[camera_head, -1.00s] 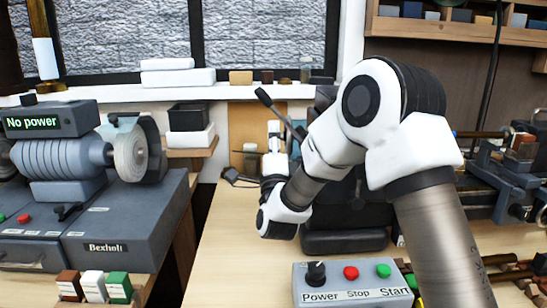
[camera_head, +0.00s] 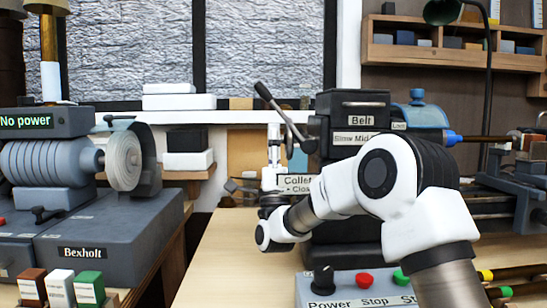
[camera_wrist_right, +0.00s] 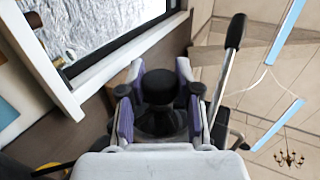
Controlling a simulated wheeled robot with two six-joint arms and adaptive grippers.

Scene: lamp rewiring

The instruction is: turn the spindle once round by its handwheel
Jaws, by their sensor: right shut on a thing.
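My right gripper (camera_wrist_right: 158,110) shows large in the right wrist view, its purple-padded fingers on either side of a black round knob (camera_wrist_right: 158,87), which I take for the handwheel. The fingers are shut on it. In the head view my right arm reaches left across the front of the dark machine (camera_head: 352,105); the gripper (camera_head: 274,150) points up at its left end, small and partly lost among other parts. I cannot make out the handwheel there. The spindle itself is hidden. My left gripper is not in view.
A black-handled lever (camera_head: 285,115) slants just above my right gripper; it also rises beside it in the wrist view (camera_wrist_right: 232,45). A control box (camera_head: 350,287) with Power, Stop and Start stands in front. A grinder (camera_head: 60,160) marked "No power" is at left.

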